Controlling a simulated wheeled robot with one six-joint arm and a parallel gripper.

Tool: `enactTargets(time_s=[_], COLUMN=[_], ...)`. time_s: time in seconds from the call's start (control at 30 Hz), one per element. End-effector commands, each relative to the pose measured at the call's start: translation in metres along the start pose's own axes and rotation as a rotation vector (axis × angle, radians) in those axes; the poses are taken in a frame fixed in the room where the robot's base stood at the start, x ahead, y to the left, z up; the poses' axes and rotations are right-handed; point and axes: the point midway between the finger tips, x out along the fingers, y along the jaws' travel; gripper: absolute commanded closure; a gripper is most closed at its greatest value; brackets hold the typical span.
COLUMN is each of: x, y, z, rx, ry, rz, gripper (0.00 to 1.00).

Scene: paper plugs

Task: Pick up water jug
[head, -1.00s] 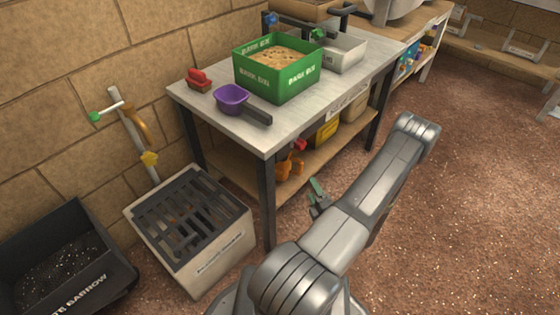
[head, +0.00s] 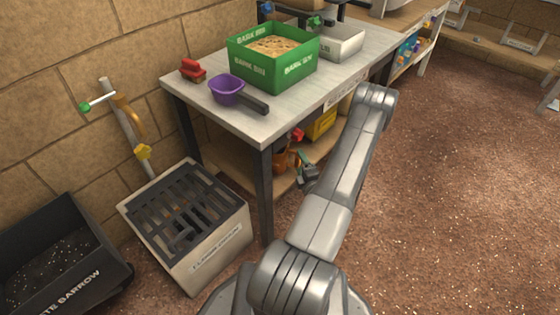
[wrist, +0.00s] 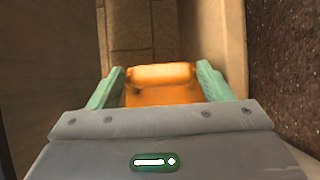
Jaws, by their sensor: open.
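The orange water jug (head: 281,161) stands on the lower shelf of the workbench, behind the front leg in the head view and partly hidden. In the wrist view the orange jug (wrist: 160,95) shows ahead, with a rounded, handle-like bar across its top. My gripper (wrist: 160,73) is open, with one green finger on each side of this bar. In the head view my gripper (head: 300,160) is close to the jug at the shelf's front. I cannot tell whether the fingers touch it.
The workbench top (head: 205,105) is above the shelf, with a green bark bin (head: 272,72), a purple scoop (head: 227,91) and a red item (head: 192,70) on it. A dark bench leg (head: 265,200) is left of the jug. A yellow container (head: 321,124) is behind.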

Motion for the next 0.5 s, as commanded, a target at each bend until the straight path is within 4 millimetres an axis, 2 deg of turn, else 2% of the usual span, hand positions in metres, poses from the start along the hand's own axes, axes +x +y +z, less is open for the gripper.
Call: enactTargets(time_s=[0.1, 0.2, 0.4, 0.43, 0.5], x=[0.02, 0.031, 0.032, 0.032, 0.032], y=[-0.004, -0.003, -0.001, -0.001, -0.001], z=[-0.002, -0.001, -0.001, -0.001, -0.001], rx=[-0.004, -0.001, 0.0, 0.0, 0.0], ry=[0.004, 0.003, 0.0, 0.0, 0.001], rz=[0.003, 0.001, 0.0, 0.0, 0.0], gripper=[0.27, 0.27, 0.27, 0.29, 0.43])
